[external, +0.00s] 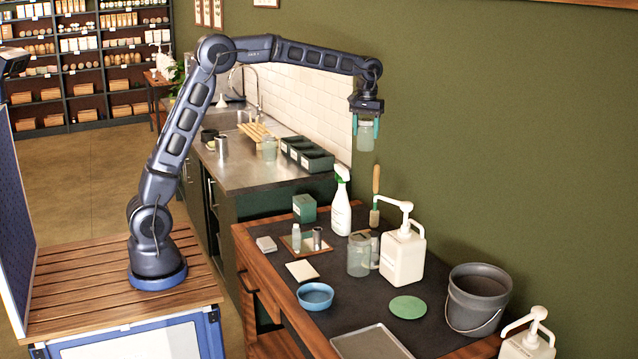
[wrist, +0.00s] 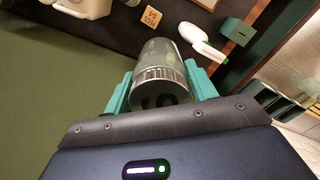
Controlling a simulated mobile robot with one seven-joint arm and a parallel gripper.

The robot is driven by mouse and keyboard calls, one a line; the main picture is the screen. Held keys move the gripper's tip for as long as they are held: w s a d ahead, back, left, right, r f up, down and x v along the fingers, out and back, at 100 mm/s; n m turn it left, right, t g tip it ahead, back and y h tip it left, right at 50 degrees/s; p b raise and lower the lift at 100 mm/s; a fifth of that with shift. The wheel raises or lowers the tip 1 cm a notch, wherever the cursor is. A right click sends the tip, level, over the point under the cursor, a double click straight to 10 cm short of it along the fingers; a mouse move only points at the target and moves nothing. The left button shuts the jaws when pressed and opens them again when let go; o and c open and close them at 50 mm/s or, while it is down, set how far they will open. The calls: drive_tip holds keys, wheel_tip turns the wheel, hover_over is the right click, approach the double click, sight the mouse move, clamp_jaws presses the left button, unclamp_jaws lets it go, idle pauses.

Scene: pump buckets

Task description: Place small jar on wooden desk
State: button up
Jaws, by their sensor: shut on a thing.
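The small jar (external: 366,136) is a clear, greenish glass jar with a metal lid. My gripper (external: 366,128) is shut on it and holds it upright in the air, above the back of the desk and near the wall. In the wrist view the jar (wrist: 158,75) sits between the teal fingers of my gripper (wrist: 160,90), its lid towards the camera. The wooden desk (external: 262,272) has a dark top and a wooden edge, and stands below the jar. It also shows in the wrist view as a dark surface (wrist: 140,18).
On the desk stand a white spray bottle (external: 341,207), a green box (external: 304,208), a glass mug (external: 359,256), a white pump bottle (external: 402,257), a blue bowl (external: 315,296), a green disc (external: 408,307) and a grey bucket (external: 476,299). A metal counter (external: 240,172) stands behind.

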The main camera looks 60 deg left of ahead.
drive_tip(key=s+d+f+m, duration=0.1)
drive_tip(key=s+d+m, duration=0.1)
drive_tip(key=s+d, duration=0.95)
drive_tip(key=s+d+m, duration=0.3)
drive_tip(key=s+d, duration=0.6)
drive_tip(key=d, duration=0.6)
drive_tip(key=s+d+f+m, duration=0.1)
drive_tip(key=s+d+m, duration=0.1)
drive_tip(key=s+d, duration=0.95)
drive_tip(key=f, duration=1.1)
drive_tip(key=w+d+f, duration=0.1)
drive_tip(key=f, duration=2.3)
drive_tip(key=shift+w+d+f, duration=0.15)
drive_tip(key=shift+w+d, duration=0.15)
drive_tip(key=shift+w, duration=0.05)
drive_tip(key=o, duration=0.7)
drive_tip(key=shift+f, duration=0.15)
drive_tip(key=shift+c, duration=0.2)
drive_tip(key=o, duration=0.4)
drive_tip(key=shift+o, duration=0.2)
